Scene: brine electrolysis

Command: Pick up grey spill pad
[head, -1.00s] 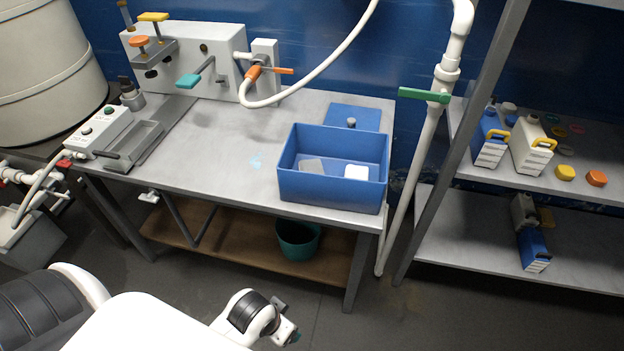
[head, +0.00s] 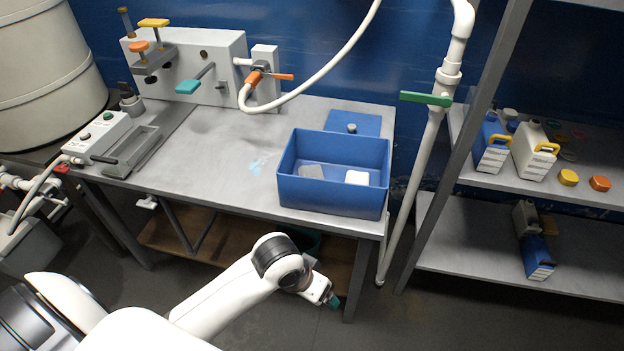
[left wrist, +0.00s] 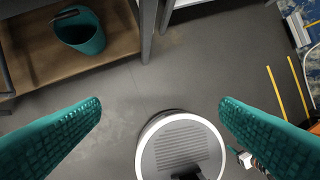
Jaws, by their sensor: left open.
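The grey spill pad (head: 311,171) lies inside the blue bin (head: 330,196) at the bin's left. A white block (head: 357,177) lies in the bin to its right. The bin stands open at the right front of the metal table. My left gripper (head: 333,300) is in front of the table, below the tabletop and below the bin. In the left wrist view, its two teal fingers (left wrist: 160,115) are wide apart with nothing between them, above the floor. The pad is not in the left wrist view. My right gripper is not in view.
A blue lid (head: 352,122) with a knob lies behind the bin. A white pipe with a green valve handle (head: 426,98) stands at the table's right end. A teal bucket (left wrist: 82,32) sits on the lower shelf. The middle of the tabletop (head: 225,150) is clear.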

